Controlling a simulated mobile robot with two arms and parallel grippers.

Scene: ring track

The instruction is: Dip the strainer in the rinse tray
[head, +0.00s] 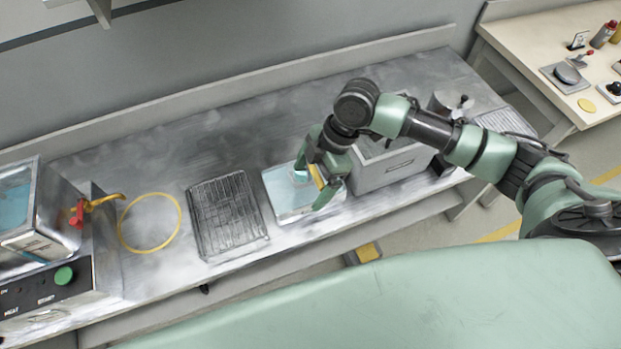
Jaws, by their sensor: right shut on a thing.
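The rinse tray (281,208) is a shallow, pale tray with light blue liquid, on the steel bench in the middle of the head view. My right gripper (315,178) is over the tray's right part, shut on a small yellow-orange piece, which looks like the handle of the strainer (317,177). The strainer's lower part is mostly hidden by the fingers and the tray's contents, so I cannot tell whether it touches the liquid. My left gripper is not in view.
A wire rack (228,218) lies left of the tray, then a yellow ring (122,235) on the bench. A metal tank (42,240) with blue liquid and a control box with a green button (64,275) stand far left. A grey box (390,170) stands close right of the tray.

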